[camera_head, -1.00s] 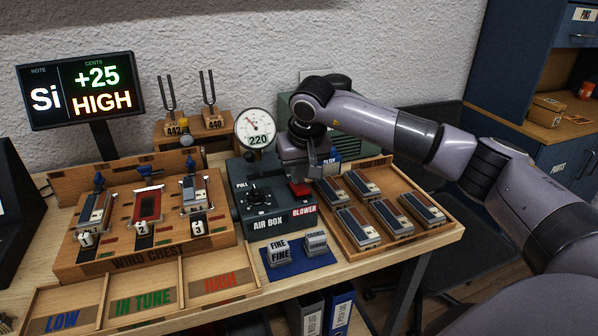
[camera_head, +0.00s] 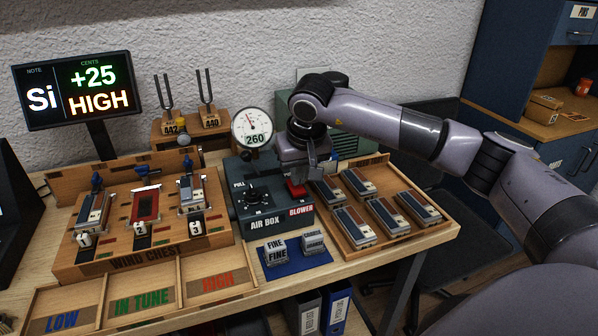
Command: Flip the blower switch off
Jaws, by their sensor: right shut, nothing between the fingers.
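The red blower switch (camera_head: 297,189) sits on the right of the dark air box (camera_head: 265,222), above the red BLOWER label (camera_head: 301,210). My right gripper (camera_head: 309,178) is shut and empty, pointing down right at the switch; whether it touches the switch I cannot tell. The gripper hides part of the box's back. The round gauge (camera_head: 252,128) behind the box reads 260. My left gripper is not in view.
A wooden tray (camera_head: 437,233) with several reed blocks lies right of the box. The wind chest (camera_head: 150,255) stands left. FINE and coarse blocks (camera_head: 276,254) sit on a blue mat in front. A display (camera_head: 78,90) reads Si +25 HIGH.

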